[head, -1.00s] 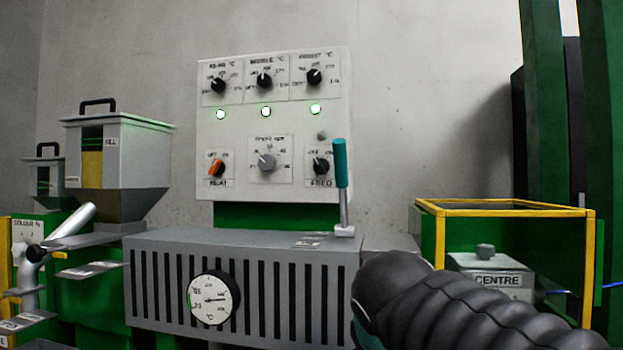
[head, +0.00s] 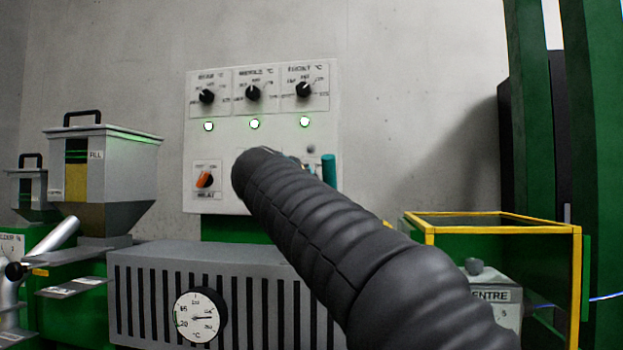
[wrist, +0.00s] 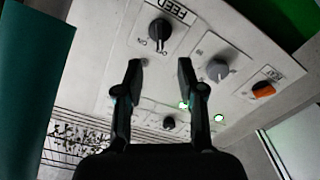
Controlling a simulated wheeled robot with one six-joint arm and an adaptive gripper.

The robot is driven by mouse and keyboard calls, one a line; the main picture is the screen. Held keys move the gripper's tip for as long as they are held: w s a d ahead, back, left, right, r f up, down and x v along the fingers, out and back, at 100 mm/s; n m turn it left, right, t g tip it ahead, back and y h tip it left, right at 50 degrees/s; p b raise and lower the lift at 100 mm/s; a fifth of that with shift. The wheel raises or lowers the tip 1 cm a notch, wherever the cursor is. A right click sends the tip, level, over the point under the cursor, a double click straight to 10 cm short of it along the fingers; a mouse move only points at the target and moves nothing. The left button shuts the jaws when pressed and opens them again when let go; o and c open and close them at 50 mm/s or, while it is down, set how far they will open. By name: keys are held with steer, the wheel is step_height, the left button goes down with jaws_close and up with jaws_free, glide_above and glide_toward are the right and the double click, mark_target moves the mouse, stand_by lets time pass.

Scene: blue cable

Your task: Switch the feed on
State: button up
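The black FEED knob (wrist: 159,28) is on the white panel (wrist: 120,30), at the top of the wrist view, which looks upside down.
A teal lever handle (head: 329,170) stands by the knob and fills the wrist view's left side (wrist: 30,80). The grey speed knob (wrist: 217,69) and orange HEAT knob (wrist: 263,90) are nearby. Three panel lamps (head: 254,124) are lit; a small grey one (head: 311,149) is dark.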

steer(key=w+d+p, duration=0.2)
steer(key=w+p, duration=0.1)
steer(key=w, duration=0.8)
steer(key=shift+w+d+p, duration=0.15)
steer(key=shift+w+p, duration=0.05)
steer(key=shift+p, duration=0.15)
steer(key=shift+c, duration=0.2)
jaws_close()
